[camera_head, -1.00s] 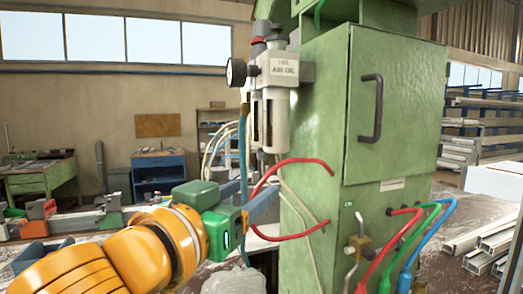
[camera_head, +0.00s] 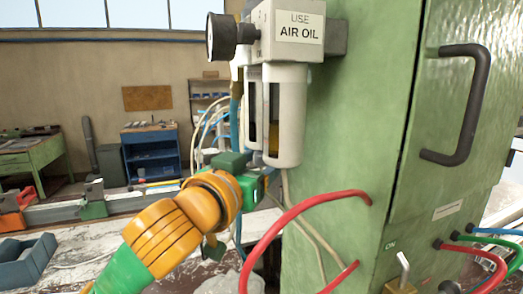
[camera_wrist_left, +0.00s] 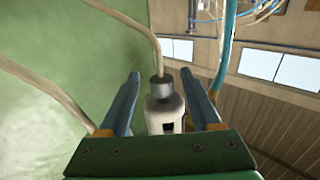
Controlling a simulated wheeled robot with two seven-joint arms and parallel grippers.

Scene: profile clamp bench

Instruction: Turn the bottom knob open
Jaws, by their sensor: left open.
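The air filter unit (camera_head: 292,30) with white bowls (camera_head: 290,115) hangs on the left side of the green cabinet. My left gripper (camera_head: 264,172) is below and beside the bowls, its fingers mostly hidden in the head view. In the left wrist view my left gripper (camera_wrist_left: 161,75) is open, with one blue finger either side of a pale bowl (camera_wrist_left: 163,112). That bowl ends in a dark round knob (camera_wrist_left: 160,88), which shows between the fingers with a gap to each. A hose runs from the knob. The knob is not clearly visible in the head view. My right gripper is not in view.
The green cabinet (camera_head: 350,130) has a black door handle (camera_head: 465,105). A red hose (camera_head: 300,210) loops out from its side near my left arm. A pressure gauge (camera_head: 222,37) sticks out at the top left. A work surface (camera_head: 85,245) lies below.

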